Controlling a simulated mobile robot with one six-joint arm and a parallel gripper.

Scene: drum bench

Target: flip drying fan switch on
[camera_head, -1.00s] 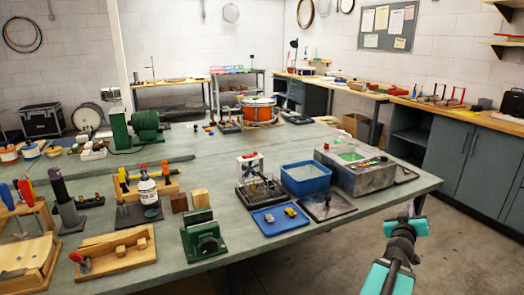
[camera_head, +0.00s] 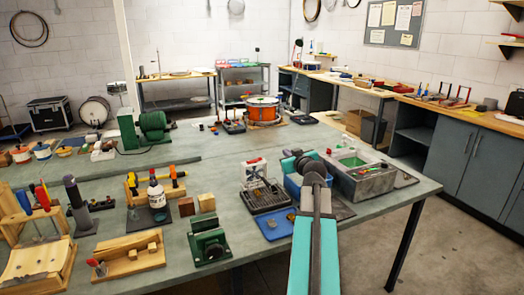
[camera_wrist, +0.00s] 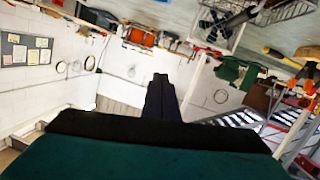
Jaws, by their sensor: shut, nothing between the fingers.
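In the head view a small white unit with red on top (camera_head: 254,168) stands behind a black wire rack (camera_head: 264,197) near the bench's front edge. It may be the drying fan; I cannot make out its switch. My gripper (camera_wrist: 161,80) shows in the wrist view as dark fingers pressed together, with nothing between them and touching nothing visible. In the head view my arm reaches over the bench's front edge, its far end in front of the blue tub; the fingertips cannot be made out there.
The blue tub (camera_head: 292,190) is partly hidden by my arm. A grey basin (camera_head: 362,183) stands to its right and a blue tray (camera_head: 270,226) to its left. A green vise (camera_head: 208,242) sits at the front edge. An orange drum (camera_head: 262,110) stands farther back.

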